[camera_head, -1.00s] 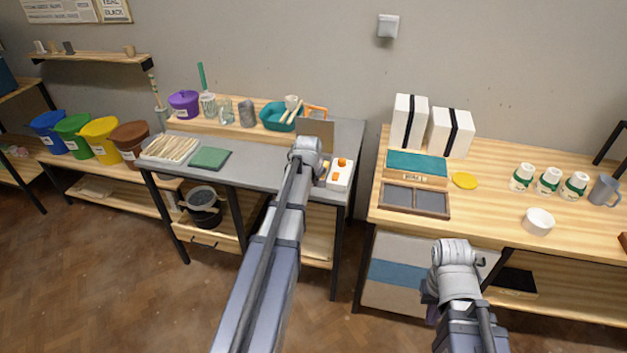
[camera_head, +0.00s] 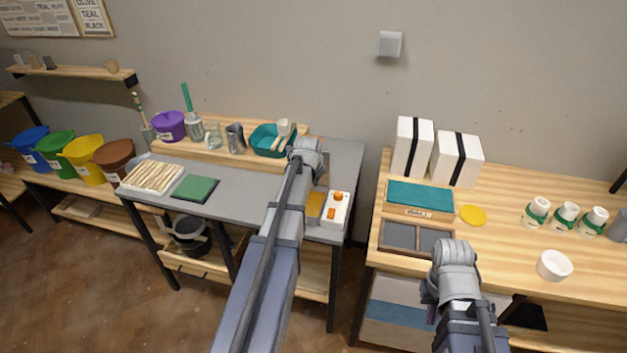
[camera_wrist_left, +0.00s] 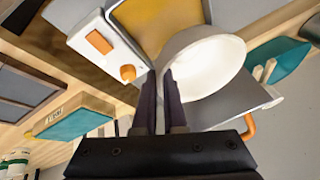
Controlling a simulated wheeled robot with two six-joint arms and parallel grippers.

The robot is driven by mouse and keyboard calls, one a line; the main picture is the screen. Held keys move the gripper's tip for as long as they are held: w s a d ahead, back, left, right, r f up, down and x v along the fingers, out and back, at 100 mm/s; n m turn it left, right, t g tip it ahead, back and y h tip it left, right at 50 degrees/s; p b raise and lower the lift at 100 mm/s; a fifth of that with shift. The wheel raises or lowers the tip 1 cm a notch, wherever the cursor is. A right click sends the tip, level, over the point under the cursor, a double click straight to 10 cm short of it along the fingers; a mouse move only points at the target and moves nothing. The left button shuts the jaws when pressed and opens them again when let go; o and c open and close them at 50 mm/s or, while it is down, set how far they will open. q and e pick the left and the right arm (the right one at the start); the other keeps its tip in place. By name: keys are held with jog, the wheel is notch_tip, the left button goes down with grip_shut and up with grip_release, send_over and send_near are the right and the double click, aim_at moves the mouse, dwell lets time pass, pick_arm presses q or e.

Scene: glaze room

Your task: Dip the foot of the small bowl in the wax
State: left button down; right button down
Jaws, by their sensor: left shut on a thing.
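My left gripper (camera_wrist_left: 160,85) is shut on the wall of a white small bowl (camera_wrist_left: 208,62), seen in the left wrist view. In the head view my left wrist hides this bowl and the fingers. The yellow wax (camera_wrist_left: 180,22) lies in a square pan beside a white control box with orange knobs (camera_wrist_left: 103,42). The bowl overlaps the wax in the wrist view; I cannot tell its height above it. In the head view the wax (camera_head: 315,205) shows just right of my left arm. My right gripper (camera_head: 436,296) is low by the right table, its fingers mostly hidden.
A teal tub (camera_head: 268,140) stands on the shelf behind my left wrist. A green pad (camera_head: 195,189) and a tray of sticks (camera_head: 152,177) lie left on the grey table. Another white bowl (camera_head: 554,265) and several bottles stand on the right table. A gap separates the tables.

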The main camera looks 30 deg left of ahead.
pick_arm(q)
jog(key=shift+f+b, duration=4)
jog(key=shift+f, duration=0.1)
jog(key=shift+f+b, duration=0.85)
jog(key=shift+r, duration=0.15)
jog(key=shift+r+p, duration=1.4)
jog(key=shift+p, duration=0.15)
jog(key=shift+r, duration=0.1)
notch_tip(320, 180, up, 7)
jog(key=p, duration=0.7)
jog(key=shift+f, duration=0.25)
